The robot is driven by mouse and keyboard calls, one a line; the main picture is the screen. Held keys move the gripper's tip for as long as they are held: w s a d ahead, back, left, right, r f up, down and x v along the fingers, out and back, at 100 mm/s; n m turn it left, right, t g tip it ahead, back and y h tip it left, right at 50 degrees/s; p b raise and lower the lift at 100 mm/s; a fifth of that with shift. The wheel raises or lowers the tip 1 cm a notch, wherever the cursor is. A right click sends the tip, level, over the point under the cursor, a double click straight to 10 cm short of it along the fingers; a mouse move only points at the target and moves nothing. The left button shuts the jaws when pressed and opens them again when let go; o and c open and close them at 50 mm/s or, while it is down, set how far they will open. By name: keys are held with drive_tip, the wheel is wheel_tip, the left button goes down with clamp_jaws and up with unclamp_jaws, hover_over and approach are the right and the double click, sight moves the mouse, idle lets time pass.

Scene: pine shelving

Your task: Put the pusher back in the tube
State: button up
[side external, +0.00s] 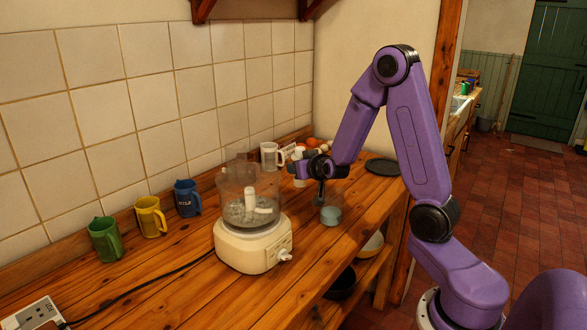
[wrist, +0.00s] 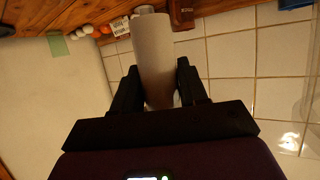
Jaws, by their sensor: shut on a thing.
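The pusher (wrist: 153,65) is a pale grey cylinder. It stands between the two fingers of my gripper (wrist: 154,88) in the wrist view, and the fingers are shut on it. In the side view my gripper (side external: 321,190) is above the counter, right of the food processor (side external: 255,245). How the pusher sits there is hard to make out. The processor has a clear bowl (side external: 236,205), with a white part and greyish contents inside. The clear feed tube (side external: 237,160) rises at the bowl's top, and my gripper is apart from it, to its right.
A clear vessel with a pale blue bottom (side external: 330,215) shows just below my gripper. Blue (side external: 187,197), yellow (side external: 150,216) and green (side external: 104,240) mugs line the wall at left. A white mug (side external: 270,156) and a dark round plate (side external: 383,166) are farther back. The front-left counter is mostly clear.

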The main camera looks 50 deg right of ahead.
drive_tip(key=shift+s+a+r, duration=0.25)
drive_tip(key=shift+s+r, duration=0.1)
drive_tip(key=shift+r, duration=0.1)
drive_tip(key=s+a+r+n+t+y, duration=0.1)
drive_tip(key=s+a+r+n+y, duration=0.25)
drive_tip(key=a+r, duration=0.45)
drive_tip(key=s+a+r+n+t+y, duration=0.1)
drive_tip(key=s+a+r+n+y, duration=0.2)
drive_tip(key=a+r, duration=0.6)
drive_tip(key=w+a+r, duration=0.4)
drive_tip(key=w+a, duration=0.1)
drive_tip(key=w, duration=0.3)
drive_tip(key=shift+w+g, duration=0.3)
drive_tip(key=shift+w, duration=0.1)
drive_tip(key=shift+f+y, duration=0.25)
drive_tip(key=shift+f, duration=0.4)
drive_tip(key=shift+f, duration=0.65)
drive_tip(key=shift+f, duration=1.15)
